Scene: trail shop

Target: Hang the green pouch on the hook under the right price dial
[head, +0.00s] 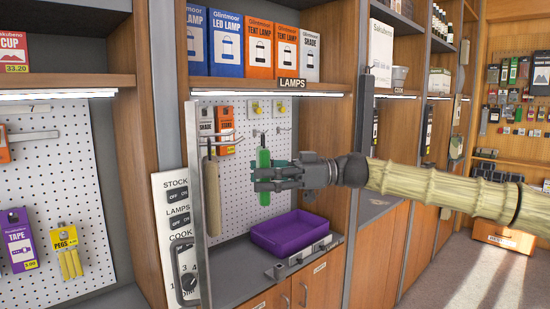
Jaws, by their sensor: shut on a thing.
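The green pouch (264,158) is long and narrow and stands upright in front of the white pegboard. My gripper (264,180) reaches in from the right and is shut on the pouch; the fingers cover its middle, and green shows above and below. A dark loop shows at the pouch's top, close to the hooks; I cannot tell whether it touches one. The right price dial (281,107) is a white card with a yellow knob, and a wire hook (283,129) sticks out below it. The left price dial (253,107) is beside it, above another hook.
A purple tray (292,232) sits on the counter below. A brown long item (210,195) hangs at the left, by an upright grey post (196,205). The LAMPS shelf (275,86) runs above the pegboard.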

